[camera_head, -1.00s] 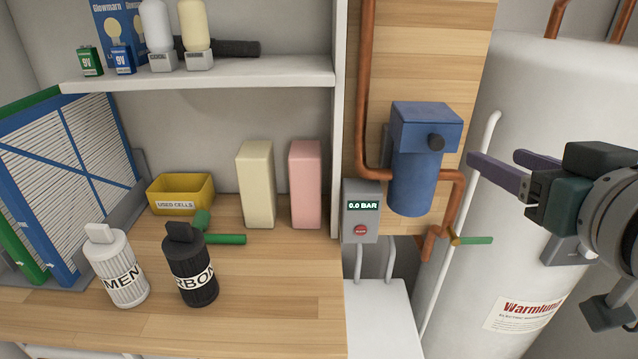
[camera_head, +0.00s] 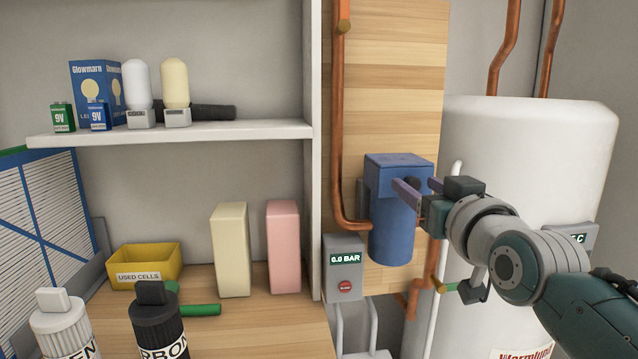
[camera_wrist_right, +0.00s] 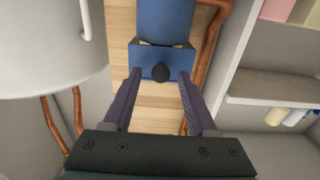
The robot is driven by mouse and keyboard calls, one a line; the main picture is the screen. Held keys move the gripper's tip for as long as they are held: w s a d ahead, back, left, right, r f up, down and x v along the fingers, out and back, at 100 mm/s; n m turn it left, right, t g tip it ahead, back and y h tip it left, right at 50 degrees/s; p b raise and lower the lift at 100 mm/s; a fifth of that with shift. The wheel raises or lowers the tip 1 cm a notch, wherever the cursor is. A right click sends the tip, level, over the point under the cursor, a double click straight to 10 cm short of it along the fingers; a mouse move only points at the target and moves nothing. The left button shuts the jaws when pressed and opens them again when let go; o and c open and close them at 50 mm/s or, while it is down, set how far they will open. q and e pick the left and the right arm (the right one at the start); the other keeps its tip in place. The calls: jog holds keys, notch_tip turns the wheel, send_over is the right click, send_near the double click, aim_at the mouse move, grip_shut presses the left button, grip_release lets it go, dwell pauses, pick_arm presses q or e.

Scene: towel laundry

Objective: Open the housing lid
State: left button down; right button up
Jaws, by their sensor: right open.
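The blue filter housing (camera_head: 392,232) hangs on the wooden wall panel, its blue lid (camera_head: 398,170) closed on top. The lid has a dark round knob (camera_wrist_right: 161,72) on its front, which is partly covered by a finger in the head view. My right gripper (camera_head: 415,190) is in front of the lid. In the right wrist view, my gripper (camera_wrist_right: 155,75) is open, with its purple fingertips on either side of the knob. I cannot tell whether they touch it. My left gripper is not in view.
A grey pressure box (camera_head: 344,268) reading 0.0 BAR sits left of the housing. Copper pipes (camera_head: 337,120) run beside it. A white tank (camera_head: 530,150) stands to the right behind my right arm. A shelf (camera_head: 180,134) and counter (camera_head: 290,325) are at left.

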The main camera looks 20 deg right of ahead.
jog(key=shift+w, duration=0.4)
grip_shut()
dwell(1.2)
